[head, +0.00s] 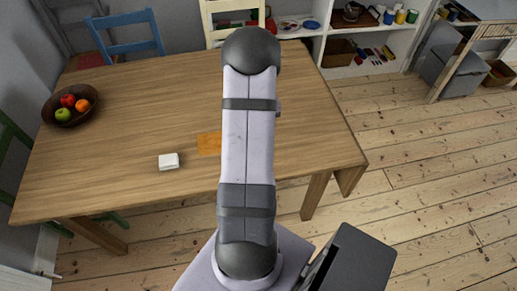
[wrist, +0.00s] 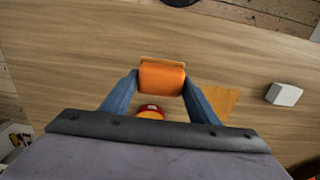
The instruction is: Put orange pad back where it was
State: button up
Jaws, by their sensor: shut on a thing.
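My gripper (wrist: 160,80) has its two blue-grey fingers shut on a thick orange pad (wrist: 162,79) in the wrist view. A lighter tan edge shows along the pad's far side. A flat orange square (wrist: 222,101) lies on the table, to the right of the fingers in the wrist view. The same square shows beside my arm in the head view (head: 208,143), partly covered by it. In the head view my gripper and the held pad are hidden behind my arm. How high the pad is above the table I cannot tell.
A white block (head: 168,161) lies on the wooden table (head: 130,120), left of the orange square. A red and yellow thing (wrist: 151,111) shows between the fingers, partly hidden by my gripper. A fruit bowl (head: 66,121) stands at the table's far left. The table's left middle is clear.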

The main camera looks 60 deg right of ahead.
jog(key=shift+f+p, duration=0.8)
jog(key=shift+f, duration=2.95)
jog(key=shift+f, duration=0.1)
jog(key=o, duration=0.9)
jog(key=shift+o, duration=0.2)
notch_tip(320, 180, up, 12)
jog(key=b, duration=0.3)
